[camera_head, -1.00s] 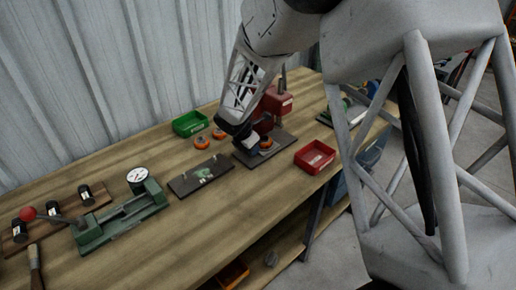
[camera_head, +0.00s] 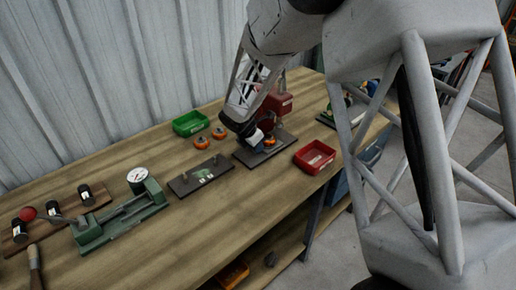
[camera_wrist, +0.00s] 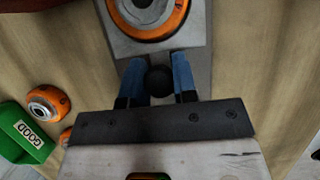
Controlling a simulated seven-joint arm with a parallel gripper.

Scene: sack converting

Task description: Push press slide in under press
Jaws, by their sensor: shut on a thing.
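The press (camera_head: 274,103) is a red machine on a dark base plate (camera_head: 282,146) at the middle of the bench. In the wrist view the press slide (camera_wrist: 199,62) is a grey bar carrying an orange-rimmed round part (camera_wrist: 148,14), which also shows beside the press in the head view (camera_head: 269,141). My gripper (camera_wrist: 158,78) is shut on the slide's round black knob (camera_wrist: 159,84), one blue finger at each side. In the head view my gripper (camera_head: 254,141) is low over the base plate, and my arm hides part of the press.
A dark plate with pins (camera_head: 200,175) and a green fixture (camera_head: 119,215) are nearer left.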

